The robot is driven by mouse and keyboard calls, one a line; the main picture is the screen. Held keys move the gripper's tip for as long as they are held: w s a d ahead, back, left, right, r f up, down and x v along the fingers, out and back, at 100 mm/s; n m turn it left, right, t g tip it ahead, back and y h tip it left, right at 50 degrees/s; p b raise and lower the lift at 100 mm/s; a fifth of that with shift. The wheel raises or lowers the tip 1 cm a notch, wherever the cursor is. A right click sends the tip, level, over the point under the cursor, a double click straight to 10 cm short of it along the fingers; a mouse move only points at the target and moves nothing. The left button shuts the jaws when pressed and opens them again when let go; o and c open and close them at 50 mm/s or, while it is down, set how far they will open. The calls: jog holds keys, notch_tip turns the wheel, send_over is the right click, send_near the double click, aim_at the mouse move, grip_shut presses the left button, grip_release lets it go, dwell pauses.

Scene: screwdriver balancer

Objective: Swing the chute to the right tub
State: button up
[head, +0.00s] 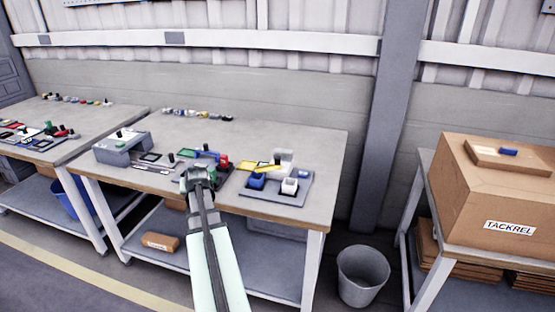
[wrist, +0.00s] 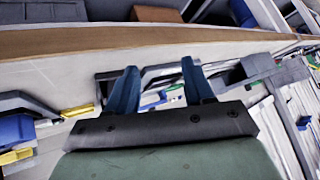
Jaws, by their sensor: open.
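The yellow chute (head: 262,166) sits on a grey base plate (head: 264,197) at the right of the near table. It slants toward the left, above the blue tub (head: 257,181). The white tub (head: 290,187) is the right one, and the chute is not over it. A pale block (head: 284,156) stands behind. My gripper (head: 197,178) is left of this station, above the table's front part. Its two blue fingers (wrist: 160,88) are apart with nothing between them. In the wrist view, blue and yellow parts show at the left edge, but I cannot tell which they are.
A grey device (head: 122,149) and a board with red, blue and green parts (head: 207,156) lie left of the station. Small coloured items (head: 198,114) line the back edge. The table top (head: 300,138) is clear behind the station. A bin (head: 362,277) stands on the floor.

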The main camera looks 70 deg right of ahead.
jog(key=s+d+r+g+h, duration=0.1)
jog(key=s+d+r, duration=0.35)
jog(key=s, duration=0.25)
jog(key=s+d+r, duration=0.3)
jog(key=s+d, duration=0.2)
jog(key=s, duration=0.1)
jog(key=m+g+h, duration=0.2)
send_near(278, 158)
jog(key=x, duration=1)
jog(key=shift+c, duration=0.3)
grip_shut()
